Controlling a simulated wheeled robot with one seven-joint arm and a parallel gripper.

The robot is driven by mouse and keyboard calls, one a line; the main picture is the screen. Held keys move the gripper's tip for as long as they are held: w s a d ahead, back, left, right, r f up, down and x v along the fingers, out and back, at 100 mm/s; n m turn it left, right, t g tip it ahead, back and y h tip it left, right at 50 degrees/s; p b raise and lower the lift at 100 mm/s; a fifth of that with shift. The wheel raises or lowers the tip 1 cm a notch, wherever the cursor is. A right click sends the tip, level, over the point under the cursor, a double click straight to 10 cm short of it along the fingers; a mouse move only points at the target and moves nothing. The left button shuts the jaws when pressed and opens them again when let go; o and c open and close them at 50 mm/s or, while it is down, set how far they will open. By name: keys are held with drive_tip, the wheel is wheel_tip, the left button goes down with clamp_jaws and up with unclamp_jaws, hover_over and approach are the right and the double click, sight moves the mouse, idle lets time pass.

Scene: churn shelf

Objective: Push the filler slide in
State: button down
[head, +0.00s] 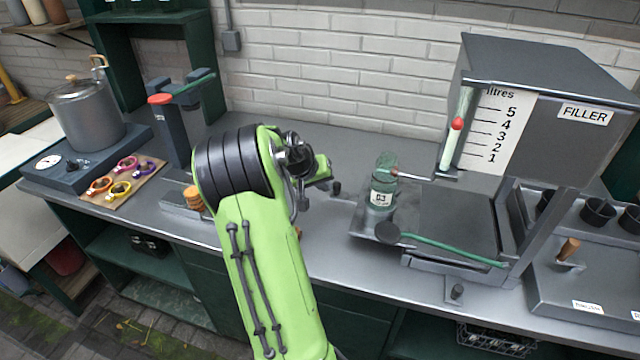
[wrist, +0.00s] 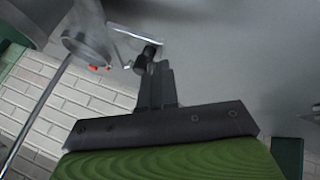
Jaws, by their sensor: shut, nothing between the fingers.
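The filler (head: 550,85) is a grey box with a litres scale, at the right of the bench in the head view. Its slide, a dark flat plate (head: 362,226), sticks out to the left at the filler's foot. A green glass jar (head: 383,195) with a white label stands upright on it, near the spout. My gripper (head: 333,187) is shut and empty, just left of the jar and slide. I cannot tell whether it touches the slide. In the wrist view my gripper (wrist: 150,68) points toward a blurred grey area, with a clear glass shape (wrist: 85,35) beside it.
A green bar (head: 455,250) with a dark round end runs along the slide's front side. Black cups (head: 598,211) and a wooden-handled tool (head: 568,250) are at the right. A pot (head: 88,113) and coloured rings (head: 118,190) are at the left.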

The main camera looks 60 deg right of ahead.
sight(360, 205)
drive_tip(key=shift+s, duration=0.1)
drive_tip(key=s, duration=0.3)
drive_tip(key=s+d+b, duration=0.1)
drive_tip(key=s, duration=0.2)
drive_tip(key=s+b, duration=0.1)
drive_tip(key=s, duration=0.2)
drive_tip(key=shift+s+d, duration=0.25)
drive_tip(key=shift+w, duration=0.1)
